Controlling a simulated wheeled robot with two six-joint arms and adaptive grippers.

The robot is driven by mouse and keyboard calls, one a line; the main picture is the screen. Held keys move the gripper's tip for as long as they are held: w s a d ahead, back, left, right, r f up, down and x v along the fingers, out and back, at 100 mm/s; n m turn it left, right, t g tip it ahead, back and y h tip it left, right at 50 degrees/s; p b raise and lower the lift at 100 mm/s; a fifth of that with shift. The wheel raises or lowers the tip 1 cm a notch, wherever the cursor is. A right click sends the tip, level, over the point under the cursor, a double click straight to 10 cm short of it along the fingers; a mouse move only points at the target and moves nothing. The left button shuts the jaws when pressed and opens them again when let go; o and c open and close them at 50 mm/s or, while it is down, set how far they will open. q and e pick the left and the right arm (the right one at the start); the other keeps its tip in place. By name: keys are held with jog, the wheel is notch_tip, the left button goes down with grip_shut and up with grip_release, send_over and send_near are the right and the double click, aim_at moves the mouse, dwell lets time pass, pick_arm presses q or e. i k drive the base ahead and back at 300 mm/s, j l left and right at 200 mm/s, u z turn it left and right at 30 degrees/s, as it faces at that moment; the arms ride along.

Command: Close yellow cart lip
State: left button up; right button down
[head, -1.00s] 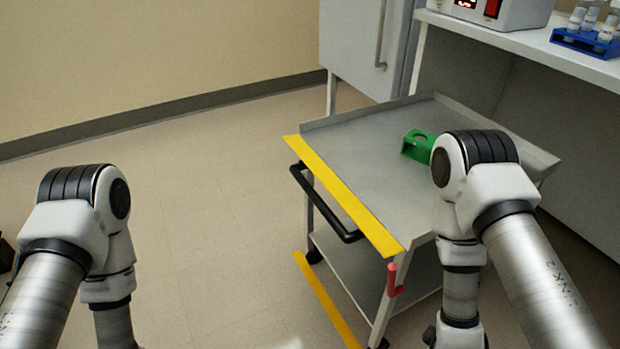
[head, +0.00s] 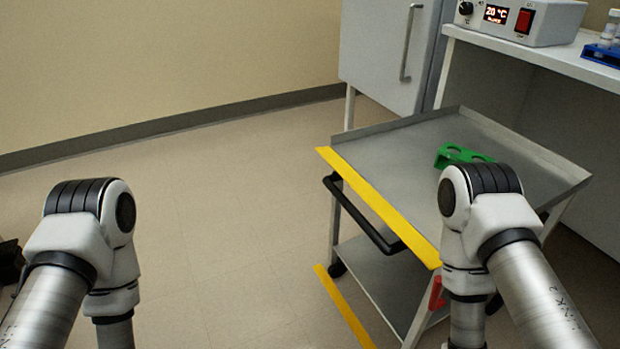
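The yellow cart lip (head: 375,203) is a long flat strip along the left edge of the grey cart's top tray (head: 410,150). It looks folded outward, about level with the tray; the tray's other visible edges have raised grey rims. A black handle (head: 362,215) sits below the lip, and a red lever (head: 436,293) hangs near its front end. My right arm stands in front of the cart's near corner and hides part of it. My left arm is over open floor at the left. Both grippers are below the picture, out of view.
A green holder (head: 462,155) lies on the tray, partly behind my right arm. A bench with a white instrument (head: 520,20) and a grey cabinet (head: 385,50) stand behind. Floor left of the cart is clear.

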aim_at(422, 249)
jog(key=i+j, duration=0.15)
jog(key=j, duration=0.2)
jog(key=i+j, duration=0.1)
jog(key=j, duration=0.3)
jog(key=i+j, duration=0.15)
jog(key=j, duration=0.2)
jog(key=i+j, duration=0.15)
jog(key=j, duration=0.25)
